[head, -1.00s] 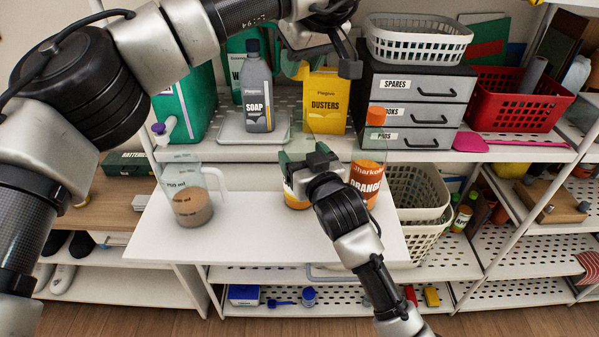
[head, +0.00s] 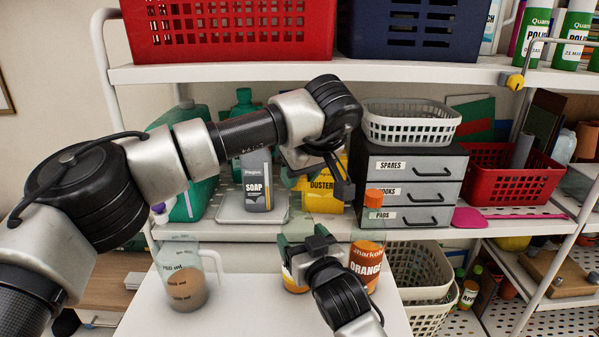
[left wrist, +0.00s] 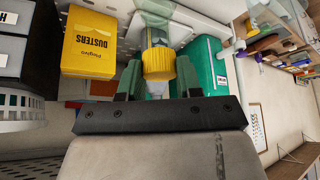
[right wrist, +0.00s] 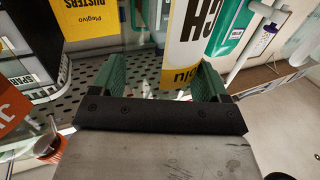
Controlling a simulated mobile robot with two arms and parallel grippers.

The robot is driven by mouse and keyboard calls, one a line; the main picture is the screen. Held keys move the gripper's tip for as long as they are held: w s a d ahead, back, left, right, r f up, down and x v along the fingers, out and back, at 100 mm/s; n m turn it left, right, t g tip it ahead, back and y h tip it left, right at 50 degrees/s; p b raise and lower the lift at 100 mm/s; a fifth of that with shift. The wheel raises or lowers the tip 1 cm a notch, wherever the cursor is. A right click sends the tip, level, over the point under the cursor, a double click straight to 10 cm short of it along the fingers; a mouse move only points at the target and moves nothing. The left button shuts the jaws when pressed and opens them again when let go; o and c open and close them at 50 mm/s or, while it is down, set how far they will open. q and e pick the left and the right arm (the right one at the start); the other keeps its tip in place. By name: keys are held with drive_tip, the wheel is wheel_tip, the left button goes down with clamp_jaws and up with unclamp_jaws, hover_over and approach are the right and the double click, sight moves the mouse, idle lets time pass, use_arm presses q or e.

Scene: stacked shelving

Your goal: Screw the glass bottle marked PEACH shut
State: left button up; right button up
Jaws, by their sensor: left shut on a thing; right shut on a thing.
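The PEACH bottle (head: 292,284) stands low over the white board, mostly hidden behind my right gripper (head: 305,248). In the right wrist view its label (right wrist: 198,40) shows the letters CH, white with yellow bands, between the fingers. My right gripper is shut on it. My left gripper (head: 304,178) is above and apart from my right one, in front of the shelf goods. In the left wrist view a ribbed yellow cap (left wrist: 158,63) sits between its fingers, and the gripper is shut on it. The bottle's mouth is not clear in any view.
An ORANGE bottle (head: 366,262) with an orange cap stands close to the right of my right gripper. A measuring jug (head: 184,278) stands at the left of the white board (head: 240,312). Behind are a SOAP bottle (head: 257,180), a DUSTERS box (head: 322,200) and grey drawers (head: 412,185).

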sight(296, 193)
use_arm(q)
drive_tip(key=shift+f, duration=0.1)
drive_tip(key=shift+f, duration=0.8)
drive_tip(key=shift+f, duration=0.6)
use_arm(e)
drive_tip(key=c, duration=0.5)
use_arm(q)
drive_tip(key=m, duration=0.1)
drive_tip(key=m+h, duration=0.1)
drive_tip(key=m, duration=0.1)
drive_tip(key=m+h, duration=0.1)
drive_tip(key=shift+a+t, duration=0.25)
drive_tip(key=shift+t, duration=0.15)
use_arm(e)
drive_tip(key=shift+o, duration=0.2)
use_arm(q)
drive_tip(key=m+h, duration=0.2)
drive_tip(key=m, duration=0.2)
drive_tip(key=shift+a+m, duration=0.1)
drive_tip(key=shift+m, duration=0.3)
drive_tip(key=m+h, duration=0.2)
drive_tip(key=m, duration=0.1)
drive_tip(key=shift+g, duration=0.3)
drive_tip(key=m+g+h, duration=0.1)
drive_tip(key=m, duration=0.3)
drive_tip(key=shift+m+h, duration=0.3)
drive_tip(key=shift+h, duration=0.1)
